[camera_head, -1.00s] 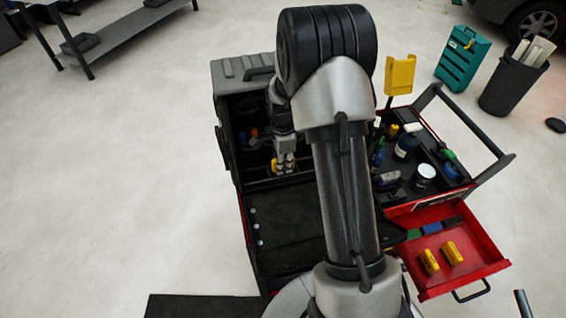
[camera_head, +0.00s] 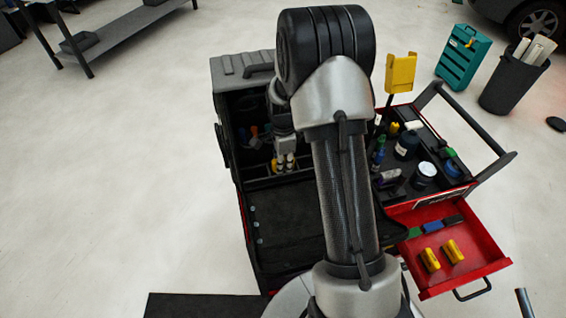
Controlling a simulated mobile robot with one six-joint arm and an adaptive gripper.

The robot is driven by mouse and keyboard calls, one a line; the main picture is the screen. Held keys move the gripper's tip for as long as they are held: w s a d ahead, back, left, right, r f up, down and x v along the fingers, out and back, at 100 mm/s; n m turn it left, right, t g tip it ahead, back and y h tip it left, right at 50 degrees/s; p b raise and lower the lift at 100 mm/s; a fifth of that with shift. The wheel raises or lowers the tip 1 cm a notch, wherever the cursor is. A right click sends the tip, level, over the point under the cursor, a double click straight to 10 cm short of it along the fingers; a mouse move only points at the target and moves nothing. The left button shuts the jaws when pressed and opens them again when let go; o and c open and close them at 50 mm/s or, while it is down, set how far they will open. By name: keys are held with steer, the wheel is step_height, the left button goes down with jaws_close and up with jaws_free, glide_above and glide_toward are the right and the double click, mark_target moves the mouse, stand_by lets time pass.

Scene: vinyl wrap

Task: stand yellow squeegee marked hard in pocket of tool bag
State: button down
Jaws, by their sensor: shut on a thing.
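The tool bag (camera_head: 285,220) stands open on the cart, with a grey lid at the back and a dark interior with pockets. My gripper (camera_head: 285,167) is pointed down inside the bag, at the pocket row. It is shut on a yellow squeegee (camera_head: 275,167), of which only a small yellow part shows beside the fingers. Its lower edge is at or behind the pocket wall; I cannot tell how deep it sits. The marking on it is too small to read. Two more yellow squeegees (camera_head: 441,256) lie in the open red drawer (camera_head: 480,270).
Blue and orange-red tools (camera_head: 254,135) stand in the bag left of my gripper. The cart's tray (camera_head: 415,185) at right holds bottles and jars. A yellow holder (camera_head: 400,73) rises on a post behind it. My arm hides the bag's right side.

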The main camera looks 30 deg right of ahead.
steer(key=c, duration=1.4)
jaws_free()
steer(key=shift+f, duration=0.1)
steer(key=shift+c, duration=0.2)
step_height(320, 180, up, 12)
steer(key=shift+r, duration=0.15)
steer(key=s+a+r+n+t, duration=0.2)
steer(key=s+a+r+n, duration=0.75)
steer(key=s+r, duration=0.35)
steer(key=s+a+r+n+t, duration=0.1)
steer(key=s+a+n, duration=0.1)
steer(key=s+n, duration=0.3)
steer(key=s+a+n+t, duration=0.1)
steer(key=s+a+n, duration=0.1)
steer(key=s+n, duration=0.4)
steer(key=shift+s+a+r+t, duration=0.3)
steer(key=shift+s+a+r, duration=0.05)
steer(key=shift+s, duration=0.55)
